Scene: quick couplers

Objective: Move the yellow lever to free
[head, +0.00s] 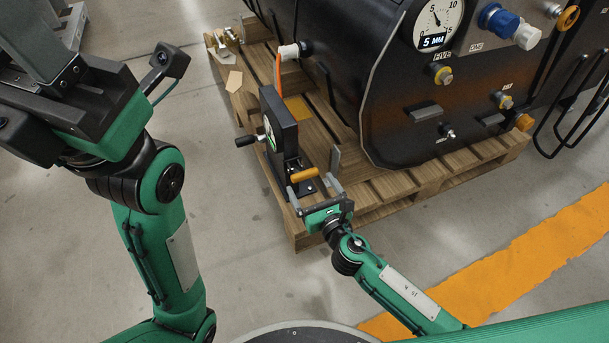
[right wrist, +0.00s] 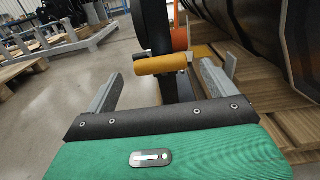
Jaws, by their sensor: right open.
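The yellow lever (head: 304,174) is a short yellow-orange bar, lying roughly crosswise at the foot of a dark upright stand (head: 280,125) on the pallet. My right gripper (head: 314,179) is open at the lever, one finger on each side. In the right wrist view the lever (right wrist: 162,65) lies between and slightly beyond the tips of the open fingers (right wrist: 162,72). Nothing is clasped; whether a finger touches the lever cannot be told. My left gripper (head: 75,90) is at the upper left, away from the stand, its fingertips cut off by the picture edge.
A large dark machine (head: 340,80) with a dial (head: 438,22) stands behind and right of the stand on the wooden pallet (head: 385,200). A black-knobbed handle (head: 247,140) sticks out from the stand's left side. An orange hose (head: 278,75) rises behind it. Open floor lies left.

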